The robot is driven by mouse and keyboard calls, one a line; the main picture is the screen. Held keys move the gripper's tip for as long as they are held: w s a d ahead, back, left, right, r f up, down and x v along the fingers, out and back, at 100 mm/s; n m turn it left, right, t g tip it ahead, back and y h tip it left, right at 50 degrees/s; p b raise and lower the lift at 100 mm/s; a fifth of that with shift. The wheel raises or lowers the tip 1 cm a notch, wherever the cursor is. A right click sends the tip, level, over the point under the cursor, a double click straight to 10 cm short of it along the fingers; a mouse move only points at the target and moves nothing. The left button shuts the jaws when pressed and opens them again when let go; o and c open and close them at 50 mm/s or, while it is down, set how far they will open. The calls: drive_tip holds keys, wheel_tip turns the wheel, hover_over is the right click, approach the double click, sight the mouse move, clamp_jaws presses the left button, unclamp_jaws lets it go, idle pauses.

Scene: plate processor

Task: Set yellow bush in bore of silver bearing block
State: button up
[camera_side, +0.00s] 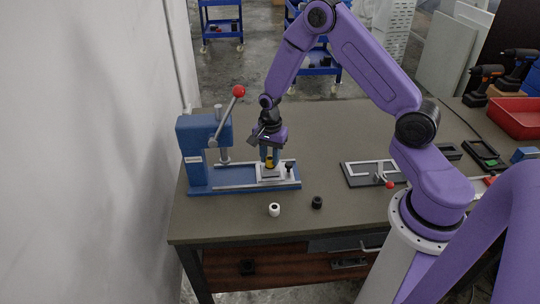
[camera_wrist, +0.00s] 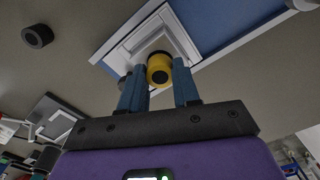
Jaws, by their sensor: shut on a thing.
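My gripper (camera_side: 269,156) points down over the blue press base, with its blue fingers shut on the yellow bush (camera_side: 269,164). In the wrist view the yellow bush (camera_wrist: 160,70) shows between the two fingertips, with its dark round centre facing the camera. The silver bearing block (camera_side: 270,173) lies directly below on the press base. It also shows behind the bush in the wrist view (camera_wrist: 126,50). The bush and fingers cover the block's middle, so its bore is hidden. I cannot tell whether the bush touches the block or has entered it.
The blue press (camera_side: 195,150) has a lever with a red knob (camera_side: 239,91), left of my gripper. A dark fixture plate (camera_side: 372,173) lies to the right. Bare table separates them.

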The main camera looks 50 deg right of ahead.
drive_tip(key=shift+f, duration=0.55)
idle(0.4)
drive_tip(key=o, duration=1.7)
drive_tip(key=shift+c, duration=0.2)
drive_tip(key=shift+r, duration=4.05)
